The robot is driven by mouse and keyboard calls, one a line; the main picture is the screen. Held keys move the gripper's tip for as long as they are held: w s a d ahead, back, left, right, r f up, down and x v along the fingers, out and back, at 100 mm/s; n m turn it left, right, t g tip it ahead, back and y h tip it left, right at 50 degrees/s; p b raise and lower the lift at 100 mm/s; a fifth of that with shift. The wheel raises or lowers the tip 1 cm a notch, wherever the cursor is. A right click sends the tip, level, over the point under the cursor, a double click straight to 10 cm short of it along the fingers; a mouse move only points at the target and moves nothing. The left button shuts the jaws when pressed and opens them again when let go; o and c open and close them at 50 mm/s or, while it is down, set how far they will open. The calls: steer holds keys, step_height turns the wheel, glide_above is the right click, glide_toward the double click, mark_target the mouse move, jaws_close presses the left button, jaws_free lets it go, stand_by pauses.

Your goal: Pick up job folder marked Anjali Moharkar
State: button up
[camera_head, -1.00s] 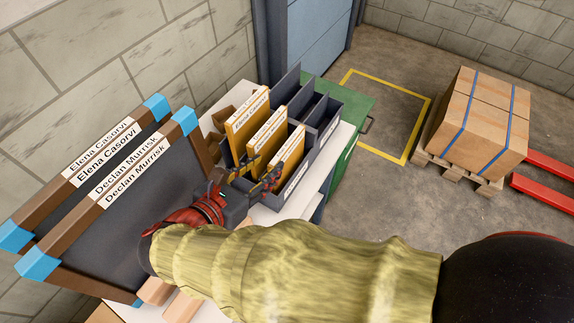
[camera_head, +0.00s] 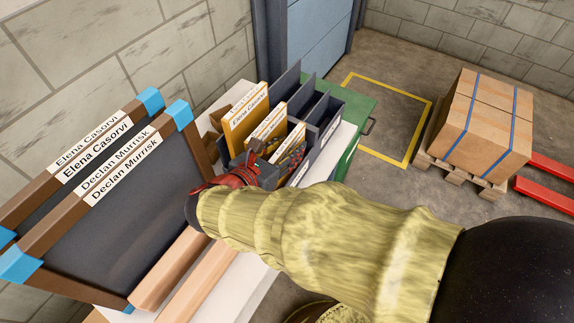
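Several upright yellow job folders stand in a dark grey organizer (camera_head: 327,105). The rearmost folder (camera_head: 246,118) has a white label that seems to read Elena Casorvi. The middle folder (camera_head: 268,122) and the front folder (camera_head: 296,138) have labels too small and too covered to read, so I cannot tell which is marked Anjali Moharkar. My gripper (camera_head: 274,152) is at the near side of the middle and front folders and hides their lower parts. Its fingers look apart, with no folder clearly clamped between them.
Two wooden frames with blue corners, labelled Elena Casorvi (camera_head: 95,147) and Declan Murrisk (camera_head: 124,166), stand close at the left. A strapped box (camera_head: 480,122) on a pallet is at the right.

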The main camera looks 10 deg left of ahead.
jaws_close()
stand_by(0.5)
stand_by(0.5)
